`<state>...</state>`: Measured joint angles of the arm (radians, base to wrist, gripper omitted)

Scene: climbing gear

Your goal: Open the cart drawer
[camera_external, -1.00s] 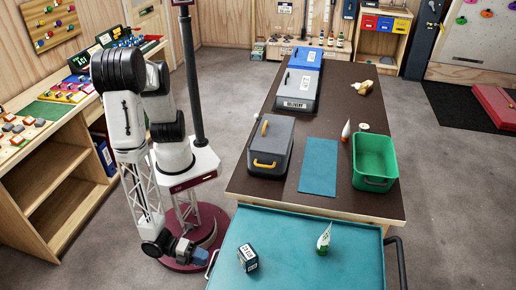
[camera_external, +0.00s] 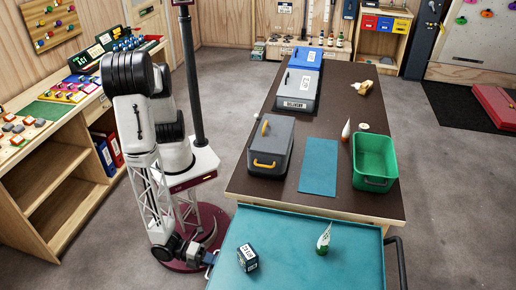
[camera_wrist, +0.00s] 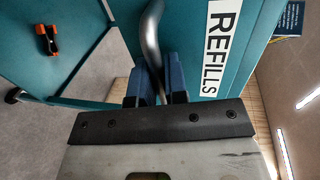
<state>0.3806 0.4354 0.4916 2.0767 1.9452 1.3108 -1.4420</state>
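The cart (camera_external: 300,262) has a teal top and stands at the bottom of the external view. In the wrist view its teal front (camera_wrist: 215,20) carries a white label (camera_wrist: 222,35) reading REFILLS. A curved grey metal handle (camera_wrist: 151,35) stands out from that front. My gripper (camera_external: 209,258) is low at the cart's left side. In the wrist view, the blue fingers of my gripper (camera_wrist: 157,85) stand on either side of the handle, with little space between them. Whether they press on it is not clear. The drawer's edges are hard to make out.
A black-and-white box (camera_external: 247,257) and a white-and-green bottle (camera_external: 324,239) stand on the cart top. The brown table (camera_external: 270,197) adjoins the cart behind. Grey floor (camera_external: 110,250) lies open to the left. An orange-and-black object (camera_wrist: 46,40) shows in the wrist view.

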